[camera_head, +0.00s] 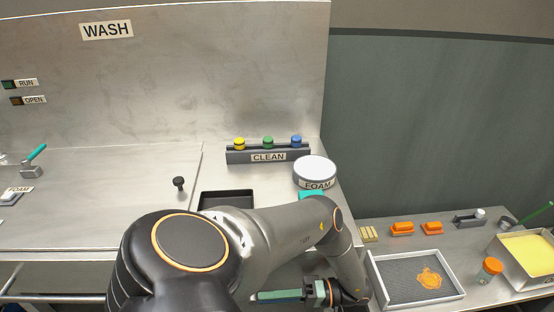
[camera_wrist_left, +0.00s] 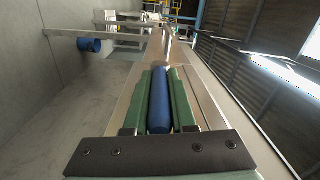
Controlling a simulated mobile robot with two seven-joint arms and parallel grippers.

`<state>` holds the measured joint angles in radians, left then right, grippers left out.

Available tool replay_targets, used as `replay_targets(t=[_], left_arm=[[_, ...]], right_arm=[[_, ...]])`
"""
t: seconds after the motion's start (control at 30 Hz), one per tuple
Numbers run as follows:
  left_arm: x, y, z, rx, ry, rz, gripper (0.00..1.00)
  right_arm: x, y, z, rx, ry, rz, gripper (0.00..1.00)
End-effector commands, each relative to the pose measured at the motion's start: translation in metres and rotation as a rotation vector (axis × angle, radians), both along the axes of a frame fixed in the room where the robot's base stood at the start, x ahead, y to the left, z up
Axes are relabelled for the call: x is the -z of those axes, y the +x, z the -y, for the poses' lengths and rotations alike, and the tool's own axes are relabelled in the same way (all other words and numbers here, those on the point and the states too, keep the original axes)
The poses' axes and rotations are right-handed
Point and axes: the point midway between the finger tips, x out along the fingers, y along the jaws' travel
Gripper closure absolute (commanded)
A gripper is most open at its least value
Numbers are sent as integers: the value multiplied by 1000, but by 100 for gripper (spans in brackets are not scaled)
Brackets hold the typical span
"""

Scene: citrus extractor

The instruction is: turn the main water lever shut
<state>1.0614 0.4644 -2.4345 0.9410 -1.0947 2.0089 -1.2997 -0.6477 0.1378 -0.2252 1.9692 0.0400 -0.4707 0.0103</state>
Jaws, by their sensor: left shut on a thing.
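My left gripper (camera_head: 262,297) is low in the head view, below the counter's front edge, with its green fingers pointing left. In the left wrist view the green fingers (camera_wrist_left: 160,72) are shut on a blue cylindrical handle (camera_wrist_left: 159,105), which lies lengthwise between them. This fits a lever grip, but its pivot and the pipe it belongs to are not clear, so I cannot tell its turn angle. A second blue cylinder (camera_wrist_left: 90,45) shows at the upper left of the wrist view, apart from the fingers. My right gripper is not in view.
The steel counter (camera_head: 90,220) is above the gripper, with a black knob (camera_head: 179,182) and a dark tray (camera_head: 227,197). A CLEAN rack (camera_head: 268,156) and a white FOAM tub (camera_head: 315,169) stand behind. A grey mesh tray (camera_head: 400,284) is at the right. My arm hides the middle.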

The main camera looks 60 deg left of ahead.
Motion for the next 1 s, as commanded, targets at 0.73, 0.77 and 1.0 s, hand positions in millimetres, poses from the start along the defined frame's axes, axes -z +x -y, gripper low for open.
replay_targets(t=[0.73,0.77,1.0], left_arm=[[1,-2,0,-2,0,-4,47],[0,-2,0,-2,1,-3,47],[-5,-1,0,-2,1,-3,47]], right_arm=[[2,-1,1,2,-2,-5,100],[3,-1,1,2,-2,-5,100],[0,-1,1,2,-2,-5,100]])
